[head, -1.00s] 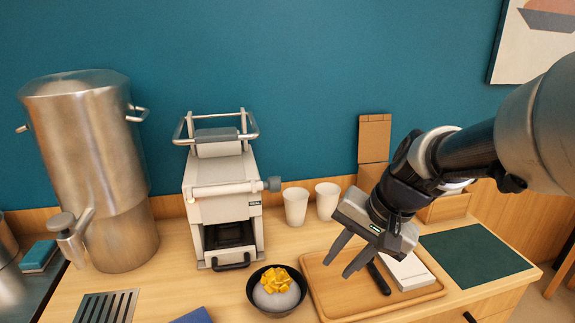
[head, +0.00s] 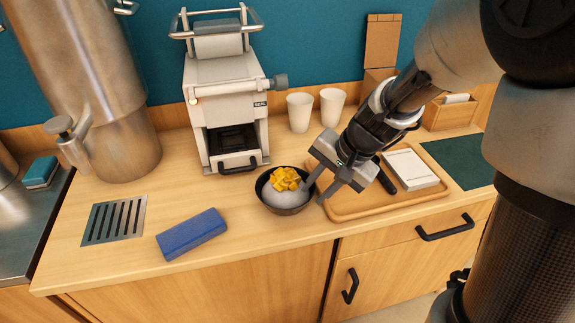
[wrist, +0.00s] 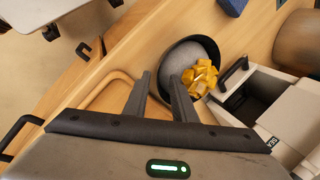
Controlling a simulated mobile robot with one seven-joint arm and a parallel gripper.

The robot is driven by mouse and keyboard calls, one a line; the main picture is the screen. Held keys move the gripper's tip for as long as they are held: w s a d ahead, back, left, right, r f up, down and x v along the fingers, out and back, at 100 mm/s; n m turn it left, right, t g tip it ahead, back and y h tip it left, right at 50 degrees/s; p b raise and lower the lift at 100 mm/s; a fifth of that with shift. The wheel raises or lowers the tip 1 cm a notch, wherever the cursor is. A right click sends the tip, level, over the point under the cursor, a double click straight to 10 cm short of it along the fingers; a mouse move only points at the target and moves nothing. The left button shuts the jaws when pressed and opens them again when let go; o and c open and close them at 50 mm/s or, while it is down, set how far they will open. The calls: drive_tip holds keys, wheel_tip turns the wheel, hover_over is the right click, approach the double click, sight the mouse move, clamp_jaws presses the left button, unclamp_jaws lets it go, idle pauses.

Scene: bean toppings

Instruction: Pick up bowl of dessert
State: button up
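The bowl of dessert (head: 285,207) is a dark round bowl with a pale grey mound and yellow cubes on top. It stands upright on the wooden counter in front of the sealing machine. My gripper (head: 313,194) is at the bowl's right side, fingers pointing down and left toward it. In the wrist view the bowl (wrist: 207,43) lies just beyond the fingertips of my gripper (wrist: 161,80). The fingers are apart, one overlapping the bowl's near rim in the picture and one outside it. I cannot tell whether either finger touches the bowl.
A wooden tray (head: 345,212) with a white block (head: 410,168) and a dark-handled tool lies right of the bowl. The sealing machine (head: 224,110) and two white cups (head: 300,111) stand behind. A blue block (head: 191,234) and drain grate (head: 114,220) are left.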

sight(311, 197)
drive_tip(key=b+x, duration=0.1)
drive_tip(key=x, duration=0.5)
drive_tip(key=shift+d+b, duration=0.1)
drive_tip(key=shift+b, duration=0.2)
clamp_jaws()
